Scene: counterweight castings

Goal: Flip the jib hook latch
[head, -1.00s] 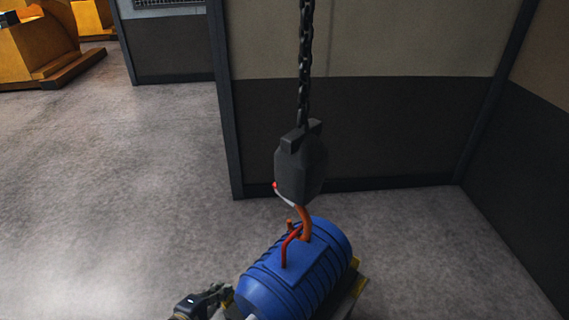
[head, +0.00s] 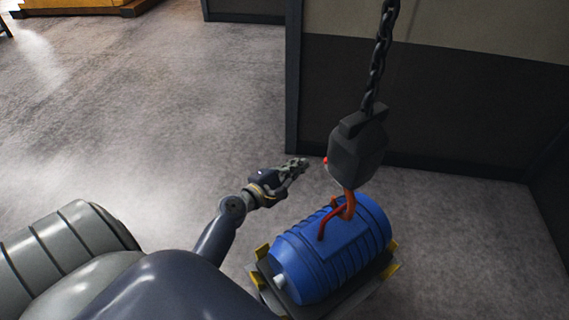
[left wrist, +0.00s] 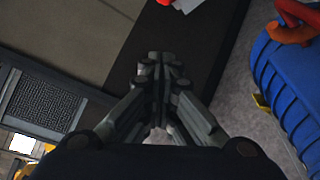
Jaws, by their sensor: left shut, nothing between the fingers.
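The orange jib hook (head: 348,205) hangs below a dark hook block (head: 357,145) on a chain. It passes by the red handle (head: 330,218) on top of a blue ribbed drum-like motor (head: 335,250). The latch's red tip (head: 326,160) shows at the block's left side; its lever is hard to make out there. In the left wrist view the red tip (left wrist: 165,2) and grey lever (left wrist: 187,4) are at the top edge, beyond the fingertips. My left gripper (head: 300,164) is shut and empty, left of the latch with a small gap. My right gripper is out of view.
The blue motor rests on a dark base with yellow corners (head: 262,252). A dark wall panel (head: 440,110) stands behind the hook. The grey floor (head: 150,130) to the left is clear. Yellow castings (head: 80,5) lie far back left.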

